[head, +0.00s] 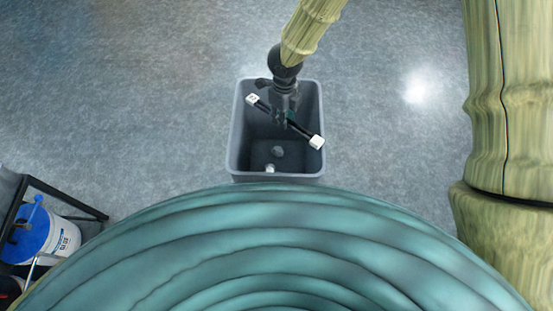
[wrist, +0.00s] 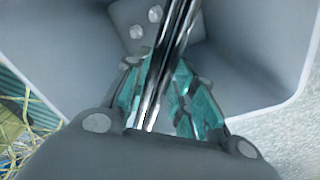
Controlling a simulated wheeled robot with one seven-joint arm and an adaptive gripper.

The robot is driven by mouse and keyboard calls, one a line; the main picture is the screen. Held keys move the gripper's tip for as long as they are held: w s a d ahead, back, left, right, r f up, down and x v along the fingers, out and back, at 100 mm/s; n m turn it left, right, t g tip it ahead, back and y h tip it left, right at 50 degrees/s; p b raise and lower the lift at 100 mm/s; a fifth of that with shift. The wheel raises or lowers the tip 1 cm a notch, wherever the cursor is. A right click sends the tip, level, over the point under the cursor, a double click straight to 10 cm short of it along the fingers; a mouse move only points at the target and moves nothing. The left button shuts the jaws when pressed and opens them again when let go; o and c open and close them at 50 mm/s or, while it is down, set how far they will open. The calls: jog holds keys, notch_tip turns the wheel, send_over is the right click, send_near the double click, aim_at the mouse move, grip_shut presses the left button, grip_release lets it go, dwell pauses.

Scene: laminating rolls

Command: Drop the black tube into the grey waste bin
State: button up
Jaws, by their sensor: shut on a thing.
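The black tube (head: 301,130) has white square ends and is tilted across the picture in the head view. My gripper (head: 285,118) is shut on it near its middle, over the opening of the grey waste bin (head: 236,150). In the wrist view the tube (wrist: 172,58) runs shiny and dark between the teal finger pads of my gripper (wrist: 165,98). The grey bin (wrist: 55,45) surrounds it there, with its floor below.
Small pale round items (head: 277,151) lie on the bin's floor. A white bucket with a blue lid (head: 30,240) stands by a dark frame at the lower left. The grey floor (head: 400,140) around the bin is clear.

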jog(key=shift+f, duration=0.1)
jog(key=o, duration=1.1)
notch_tip(320, 180, up, 12)
dwell(0.6)
